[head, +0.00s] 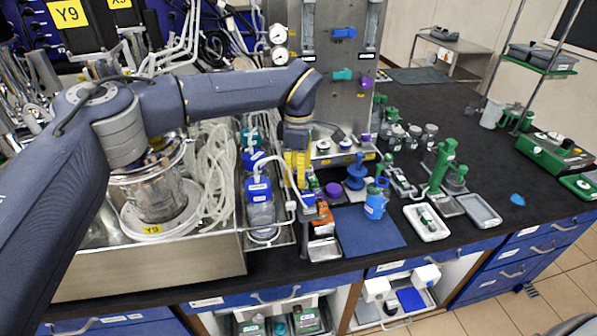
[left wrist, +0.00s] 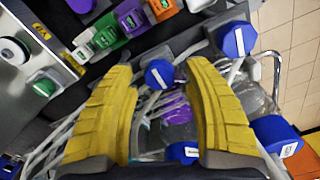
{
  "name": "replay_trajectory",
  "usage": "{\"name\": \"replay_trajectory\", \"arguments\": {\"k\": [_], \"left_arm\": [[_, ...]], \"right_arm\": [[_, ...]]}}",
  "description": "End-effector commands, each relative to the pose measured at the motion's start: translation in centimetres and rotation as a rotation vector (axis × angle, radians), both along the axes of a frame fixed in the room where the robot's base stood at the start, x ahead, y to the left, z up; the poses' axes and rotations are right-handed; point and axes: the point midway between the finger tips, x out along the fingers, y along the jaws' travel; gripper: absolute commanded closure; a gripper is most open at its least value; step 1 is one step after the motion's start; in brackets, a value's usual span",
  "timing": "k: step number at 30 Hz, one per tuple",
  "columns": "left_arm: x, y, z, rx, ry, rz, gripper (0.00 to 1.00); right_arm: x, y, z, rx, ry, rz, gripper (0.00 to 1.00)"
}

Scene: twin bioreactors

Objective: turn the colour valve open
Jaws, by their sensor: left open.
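Several coloured valve handles show on the steel panel in the head view: a blue one (head: 344,33), a teal one (head: 342,74) and a purple knob (head: 366,82). I cannot tell which is the colour valve. My left gripper (head: 297,180) points down below and left of these handles, over the bench beside blue-capped bottles. In the left wrist view its yellow fingers (left wrist: 159,72) are spread apart, with a blue cap (left wrist: 159,75) visible between them. I cannot tell whether they touch it. My right gripper is not in view.
A row of small coloured blocks (left wrist: 132,17) lies near the fingers. A blue-capped bottle (head: 259,190) stands left of the gripper. A blue mat (head: 362,238) with a blue bottle (head: 375,203) lies to the right. A steel tub (head: 150,270) with tubing is at left.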

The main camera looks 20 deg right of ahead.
Motion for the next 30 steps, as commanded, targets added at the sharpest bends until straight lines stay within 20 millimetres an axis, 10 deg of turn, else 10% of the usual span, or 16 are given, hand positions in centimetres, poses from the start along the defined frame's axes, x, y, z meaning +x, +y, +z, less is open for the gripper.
{"name": "replay_trajectory", "arguments": {"k": [4, 17, 30], "left_arm": [[0.0, 0.01, 0.0, 0.0, 0.0, 0.0, 0.49], [-0.01, 0.0, 0.01, 0.0, 0.001, 0.0, 0.99], [0.15, 0.23, -0.01, 0.003, 0.0, 0.007, 1.0]], "right_arm": [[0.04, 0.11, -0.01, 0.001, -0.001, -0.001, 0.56], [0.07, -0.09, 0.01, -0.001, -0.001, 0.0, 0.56], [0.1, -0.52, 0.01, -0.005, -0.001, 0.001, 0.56]]}}
